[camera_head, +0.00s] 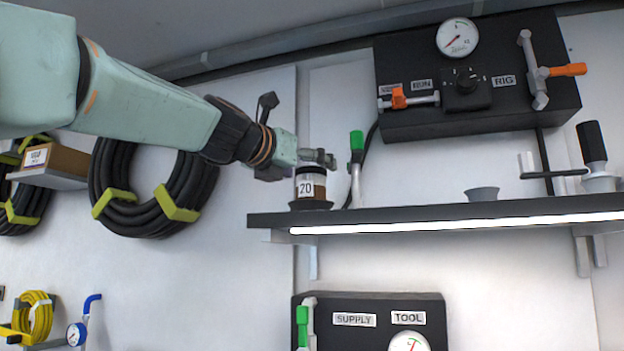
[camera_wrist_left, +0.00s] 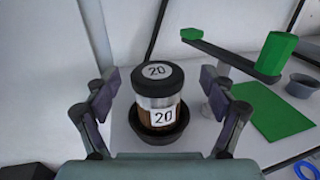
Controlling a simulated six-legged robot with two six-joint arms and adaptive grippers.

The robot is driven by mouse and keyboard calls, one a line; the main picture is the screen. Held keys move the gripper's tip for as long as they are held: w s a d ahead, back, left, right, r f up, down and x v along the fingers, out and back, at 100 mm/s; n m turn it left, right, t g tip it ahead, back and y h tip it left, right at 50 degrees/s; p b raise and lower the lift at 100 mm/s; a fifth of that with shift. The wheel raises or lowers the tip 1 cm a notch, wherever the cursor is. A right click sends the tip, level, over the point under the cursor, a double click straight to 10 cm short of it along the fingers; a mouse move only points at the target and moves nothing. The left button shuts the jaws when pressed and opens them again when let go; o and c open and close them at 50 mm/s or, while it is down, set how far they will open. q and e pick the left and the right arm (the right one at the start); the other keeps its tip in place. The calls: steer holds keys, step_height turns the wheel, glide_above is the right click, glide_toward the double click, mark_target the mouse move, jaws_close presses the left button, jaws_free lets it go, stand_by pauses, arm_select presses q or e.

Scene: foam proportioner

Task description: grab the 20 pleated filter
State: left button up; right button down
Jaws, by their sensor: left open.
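The 20 pleated filter (camera_head: 311,184) is a small clear jar with brown contents and a white "20" label. It stands upright on the left end of the dark shelf (camera_head: 450,212). In the left wrist view the filter (camera_wrist_left: 160,108) has a black lid, also marked 20, and sits in a black round base. My left gripper (camera_head: 318,158) is at the top of the filter in the head view. In the left wrist view my left gripper (camera_wrist_left: 162,100) is open, with one finger on each side of the filter and gaps between. My right gripper is not in view.
A green-handled valve (camera_head: 356,155) stands just right of the filter; its green lever (camera_wrist_left: 275,55) shows in the wrist view. A grey cup (camera_head: 482,194) sits farther right on the shelf. A black RIG panel (camera_head: 475,80) hangs above. Coiled black hose (camera_head: 140,215) hangs left.

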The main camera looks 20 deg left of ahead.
arm_select(q)
steer(key=shift+x, duration=0.8)
steer(key=shift+w+a+f, duration=0.15)
steer(key=shift+w+a, duration=0.05)
steer(key=shift+w, duration=0.4)
steer(key=shift+s+d, duration=0.2)
steer(key=shift+s, duration=0.2)
steer(key=c, duration=0.5)
steer(key=shift+w+a, duration=0.15)
steer(key=shift+w, duration=0.05)
steer(key=c, duration=0.8)
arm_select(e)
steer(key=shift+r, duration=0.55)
